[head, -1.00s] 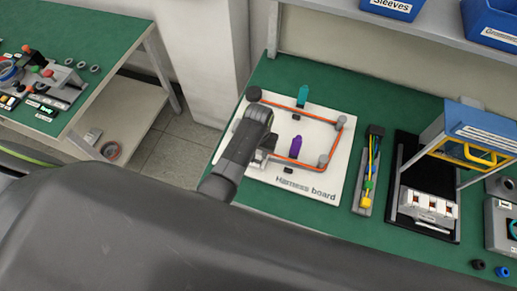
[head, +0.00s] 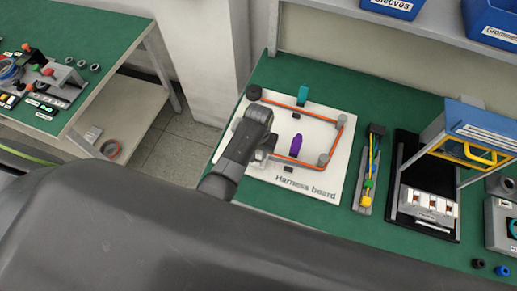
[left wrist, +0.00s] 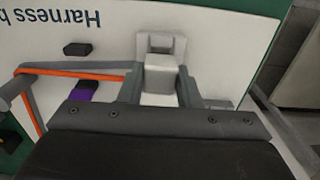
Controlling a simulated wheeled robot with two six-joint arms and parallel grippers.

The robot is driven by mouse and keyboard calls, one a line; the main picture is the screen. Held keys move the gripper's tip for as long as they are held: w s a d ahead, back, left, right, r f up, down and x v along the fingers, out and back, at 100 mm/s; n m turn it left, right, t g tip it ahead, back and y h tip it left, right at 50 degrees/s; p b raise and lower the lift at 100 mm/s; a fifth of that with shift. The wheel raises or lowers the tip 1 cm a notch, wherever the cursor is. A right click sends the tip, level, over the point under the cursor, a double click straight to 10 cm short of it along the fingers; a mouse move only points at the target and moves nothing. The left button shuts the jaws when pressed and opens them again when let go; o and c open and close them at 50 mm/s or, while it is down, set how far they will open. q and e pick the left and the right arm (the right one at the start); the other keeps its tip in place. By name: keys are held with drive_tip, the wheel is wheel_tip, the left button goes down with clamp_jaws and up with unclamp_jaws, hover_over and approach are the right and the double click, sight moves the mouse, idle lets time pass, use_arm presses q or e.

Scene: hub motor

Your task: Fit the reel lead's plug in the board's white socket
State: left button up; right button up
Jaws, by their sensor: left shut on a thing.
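My left gripper (head: 262,154) is over the left part of the white harness board (head: 225,165). In the left wrist view its fingers (left wrist: 157,88) are shut on a pale plug (left wrist: 158,82). The white socket (left wrist: 160,44) stands straight ahead of the plug, in line with it. The two look close together or touching; I cannot tell whether the plug is inside. The orange lead (head: 300,109) runs round grey posts on the board; in the left wrist view it (left wrist: 75,71) passes behind a finger. My right gripper is not in view.
A purple piece (head: 296,145) and a teal piece (head: 303,95) stand on the board near the lead. Right of the board are a narrow holder with coloured parts (head: 368,170) and a black-based stand (head: 405,225). A shelf with blue bins (head: 390,8) is above.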

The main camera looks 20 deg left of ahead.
use_arm(q)
drive_tip(key=shift+f+b, duration=0.4)
drive_tip(key=shift+f, duration=0.35)
drive_tip(key=shift+f, duration=0.3)
drive_tip(key=o, duration=1.1)
drive_tip(key=shift+r, duration=0.1)
